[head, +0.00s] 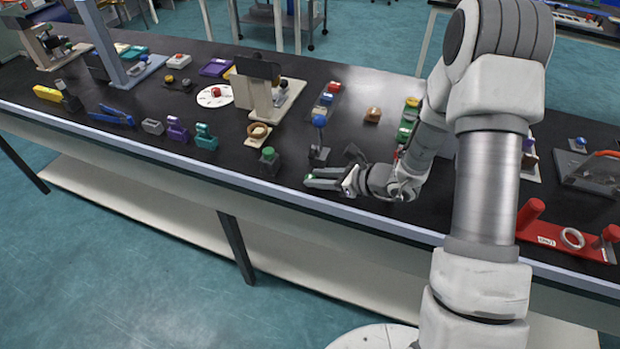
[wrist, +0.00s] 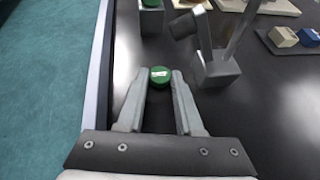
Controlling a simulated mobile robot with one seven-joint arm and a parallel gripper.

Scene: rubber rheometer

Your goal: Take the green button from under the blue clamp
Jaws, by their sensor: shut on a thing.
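My gripper (head: 318,180) is low over the front edge of the black bench, its fingers pointing left. In the wrist view my gripper (wrist: 159,82) has its fingertips closed on the sides of the green button (wrist: 160,75), a small round disc with pale marking on top. A bit of the green button also shows at the fingertips in the head view (head: 309,178). The blue clamp (head: 319,152), a grey base with an upright lever and blue ball knob, stands just behind. Its grey base (wrist: 216,72) is right of the button, apart from it. I cannot tell whether the button touches the bench.
A grey block with a green top (head: 269,158) stands left of my gripper. A tray of coloured pieces (head: 326,100) lies behind the clamp. A red stand (head: 565,238) is at the right. The bench's pale front edge (wrist: 97,70) runs close beside the fingers.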

